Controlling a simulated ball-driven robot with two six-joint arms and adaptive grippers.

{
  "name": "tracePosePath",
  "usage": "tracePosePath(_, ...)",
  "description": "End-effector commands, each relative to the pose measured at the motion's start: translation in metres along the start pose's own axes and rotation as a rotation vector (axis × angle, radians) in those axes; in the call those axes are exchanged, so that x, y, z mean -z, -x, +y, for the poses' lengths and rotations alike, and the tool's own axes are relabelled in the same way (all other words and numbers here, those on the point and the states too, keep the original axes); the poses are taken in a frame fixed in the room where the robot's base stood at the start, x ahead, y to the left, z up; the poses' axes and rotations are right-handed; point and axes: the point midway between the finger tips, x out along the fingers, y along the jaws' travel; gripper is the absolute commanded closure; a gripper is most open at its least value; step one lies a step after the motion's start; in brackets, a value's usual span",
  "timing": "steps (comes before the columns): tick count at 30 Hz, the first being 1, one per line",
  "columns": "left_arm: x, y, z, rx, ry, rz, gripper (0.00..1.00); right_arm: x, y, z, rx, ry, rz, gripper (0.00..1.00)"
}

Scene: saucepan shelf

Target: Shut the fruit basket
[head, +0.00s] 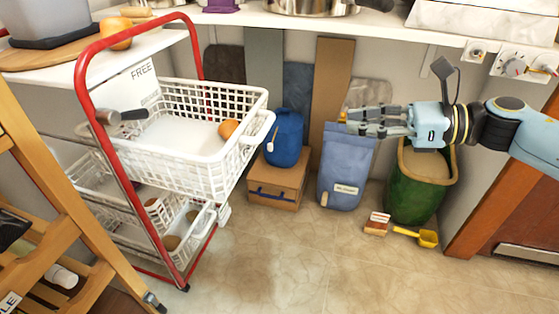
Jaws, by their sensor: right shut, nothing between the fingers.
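A white mesh basket (178,172) is the top one in a red-framed cart (82,92) at the left. It stands out to the right past the frame, so it is open. An orange (228,128) lies inside it near its right end. A white handle (264,129) is on its right end. My right gripper (354,121) is shut and empty, well to the right of the basket and apart from it, in front of a blue-grey bag (345,168). My left gripper is not in view.
Lower white baskets (192,246) in the cart hold round items. A wooden ladder-like frame (75,215) is at left. The front floor is clear.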

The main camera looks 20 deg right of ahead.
Motion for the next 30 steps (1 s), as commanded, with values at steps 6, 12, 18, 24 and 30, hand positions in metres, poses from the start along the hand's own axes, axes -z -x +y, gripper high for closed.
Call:
tracePosePath(6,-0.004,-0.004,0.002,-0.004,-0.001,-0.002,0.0,0.006,-0.013,-0.002,0.001,-0.001,-0.002,1.0)
tracePosePath(12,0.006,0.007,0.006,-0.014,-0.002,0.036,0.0,0.007,-0.05,-0.003,0.002,-0.003,-0.007,1.0)
tracePosePath(18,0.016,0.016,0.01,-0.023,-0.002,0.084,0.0,0.008,-0.094,-0.003,0.003,-0.005,-0.005,1.0)
tracePosePath(24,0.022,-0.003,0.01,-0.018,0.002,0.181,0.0,0.007,-0.126,-0.003,0.003,-0.005,-0.002,1.0)
tracePosePath(30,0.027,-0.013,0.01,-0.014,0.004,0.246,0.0,0.006,-0.14,-0.003,0.002,-0.004,-0.001,1.0)
